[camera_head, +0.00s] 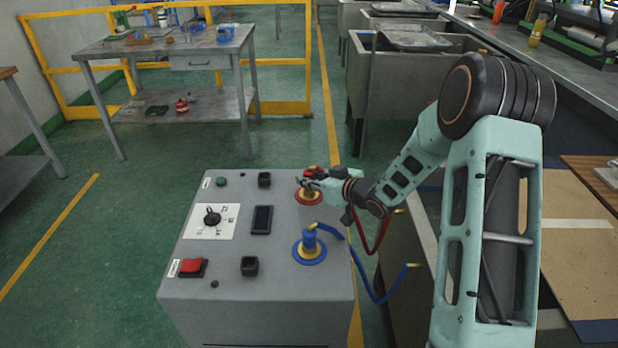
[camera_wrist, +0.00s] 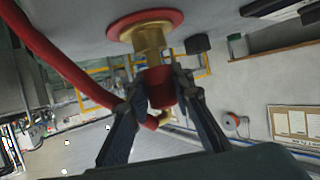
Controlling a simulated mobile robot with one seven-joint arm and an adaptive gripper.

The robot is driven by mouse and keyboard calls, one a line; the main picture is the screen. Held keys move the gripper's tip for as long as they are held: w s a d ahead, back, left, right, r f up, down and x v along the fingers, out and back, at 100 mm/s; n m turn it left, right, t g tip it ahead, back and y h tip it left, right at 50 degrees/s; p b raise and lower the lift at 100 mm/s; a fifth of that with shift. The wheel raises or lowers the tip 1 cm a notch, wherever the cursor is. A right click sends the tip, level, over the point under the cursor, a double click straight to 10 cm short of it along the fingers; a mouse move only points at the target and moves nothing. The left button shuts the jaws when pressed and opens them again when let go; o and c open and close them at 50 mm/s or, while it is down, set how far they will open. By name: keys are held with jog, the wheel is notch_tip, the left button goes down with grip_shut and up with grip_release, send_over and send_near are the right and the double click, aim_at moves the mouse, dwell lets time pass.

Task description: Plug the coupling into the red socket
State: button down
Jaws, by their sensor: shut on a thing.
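The red socket (camera_head: 308,197) is a red ring on the grey machine's top, at its far right. In the wrist view the red ring (camera_wrist: 125,24) is at the top with a brass piece (camera_wrist: 149,40) at its centre. My gripper (camera_head: 318,182) is over this socket. In the wrist view my gripper (camera_wrist: 162,88) is shut on the red coupling (camera_wrist: 160,82), which is in line with the brass piece. They appear to meet, but I cannot tell how deep the coupling sits. In the head view my gripper mostly hides it. A red hose (camera_wrist: 70,68) runs to the coupling.
The grey machine (camera_head: 225,290) carries a blue coupling (camera_head: 309,240) upright in a blue-ringed socket (camera_head: 310,256), with a blue hose (camera_head: 356,275) beside my arm. Green floor (camera_head: 110,240) is clear on the left.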

jog(key=shift+f+b, duration=0.65)
jog(key=shift+f, duration=0.25)
jog(key=c, duration=1.6)
grip_release()
jog(key=shift+r, duration=0.1)
jog(key=v, duration=1.2)
